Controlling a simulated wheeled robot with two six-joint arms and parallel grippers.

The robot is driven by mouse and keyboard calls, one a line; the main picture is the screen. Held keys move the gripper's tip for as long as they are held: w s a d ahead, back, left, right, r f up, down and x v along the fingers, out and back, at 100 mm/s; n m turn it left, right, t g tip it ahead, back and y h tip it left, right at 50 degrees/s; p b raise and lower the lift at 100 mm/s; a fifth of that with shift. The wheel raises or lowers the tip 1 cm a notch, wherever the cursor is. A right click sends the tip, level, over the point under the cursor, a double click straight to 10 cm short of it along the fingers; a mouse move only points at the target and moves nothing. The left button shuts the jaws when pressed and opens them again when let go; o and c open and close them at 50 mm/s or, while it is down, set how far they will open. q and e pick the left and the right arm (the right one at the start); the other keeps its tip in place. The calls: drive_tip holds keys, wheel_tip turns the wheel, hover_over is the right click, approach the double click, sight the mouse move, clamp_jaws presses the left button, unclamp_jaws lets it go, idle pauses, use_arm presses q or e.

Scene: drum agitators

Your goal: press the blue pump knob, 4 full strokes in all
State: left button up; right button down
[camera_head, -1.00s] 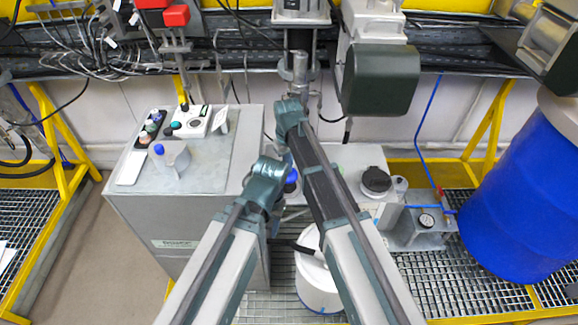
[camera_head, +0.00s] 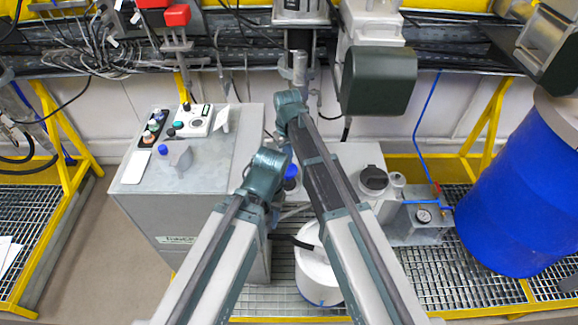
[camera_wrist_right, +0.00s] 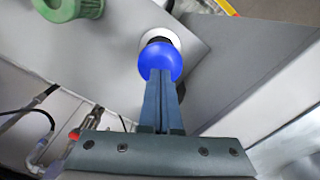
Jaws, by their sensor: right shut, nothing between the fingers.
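The blue pump knob (camera_wrist_right: 160,60) is a rounded blue ball on a dark neck with a white collar, set on a grey surface in the right wrist view. My right gripper (camera_wrist_right: 160,77) is shut and empty, its fingertips in front of the knob's lower part. I cannot tell whether they touch it. In the head view a blue knob (camera_head: 291,171) shows partly between my two arms. Both grippers are hidden by my arm links there, and my left gripper is not seen.
A white bucket (camera_head: 319,276) is below my arms. A gauge box (camera_head: 424,217) and large blue drum (camera_head: 517,198) stand right. A dark green motor (camera_head: 378,80) hangs above.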

use_arm(q)
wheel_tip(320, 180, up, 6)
drive_tip(key=p, duration=0.6)
use_arm(e)
wheel_tip(320, 180, up, 6)
